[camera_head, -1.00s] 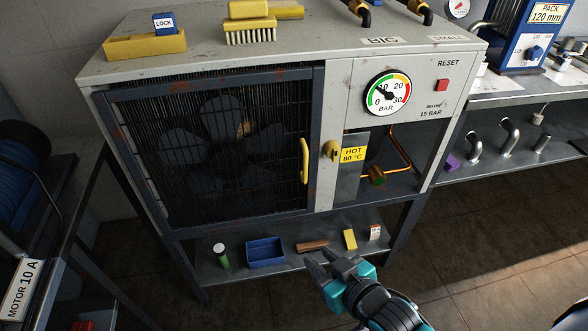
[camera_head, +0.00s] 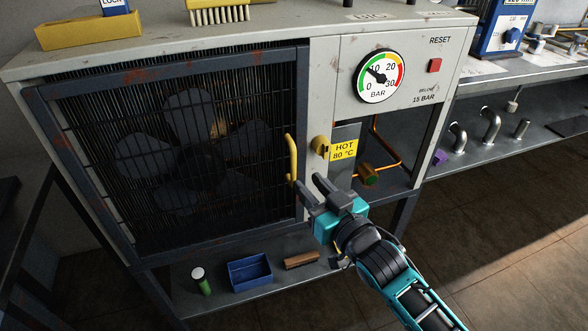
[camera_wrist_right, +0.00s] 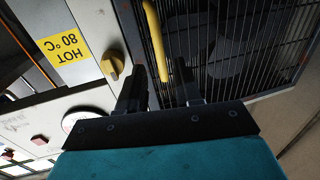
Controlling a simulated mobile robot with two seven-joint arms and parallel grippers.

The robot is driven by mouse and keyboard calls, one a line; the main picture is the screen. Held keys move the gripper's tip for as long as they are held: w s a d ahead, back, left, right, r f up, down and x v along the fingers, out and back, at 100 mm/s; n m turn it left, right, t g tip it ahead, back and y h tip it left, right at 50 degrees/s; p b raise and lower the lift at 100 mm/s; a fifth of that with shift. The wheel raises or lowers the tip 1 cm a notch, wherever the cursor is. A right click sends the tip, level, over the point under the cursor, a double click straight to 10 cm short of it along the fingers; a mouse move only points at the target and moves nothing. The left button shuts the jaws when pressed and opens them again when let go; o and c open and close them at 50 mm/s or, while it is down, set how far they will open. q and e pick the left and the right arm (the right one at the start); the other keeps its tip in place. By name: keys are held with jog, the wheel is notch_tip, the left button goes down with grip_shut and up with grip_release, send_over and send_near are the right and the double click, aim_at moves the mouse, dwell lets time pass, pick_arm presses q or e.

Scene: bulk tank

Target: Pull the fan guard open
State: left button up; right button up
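The fan guard (camera_head: 60,110) is a dark framed grille over the fan on the left of the cabinet front. It looks shut, its right edge against the light cabinet face. Its upright yellow handle (camera_head: 291,158) is near that right edge and also shows in the right wrist view (camera_wrist_right: 153,35). My right gripper (camera_head: 310,186) is open and empty, just below and right of the handle's lower end. In the right wrist view the handle's lower end appears between the two fingers (camera_wrist_right: 160,82); I cannot tell any contact. My left gripper is not in view.
A yellow knob (camera_head: 320,146) and a HOT 80 °C label (camera_head: 344,150) are close right of the handle. The pressure gauge (camera_head: 379,76) is above. A blue bin (camera_head: 250,271), green cylinder (camera_head: 202,281) and brown block (camera_head: 302,260) are on the lower shelf. Floor at right is clear.

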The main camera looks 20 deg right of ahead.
aim_at(295, 169)
jog(key=b+x, duration=0.1)
jog(key=x, duration=0.6)
jog(key=shift+w, duration=0.15)
jog(key=shift+c, duration=0.5)
grip_shut()
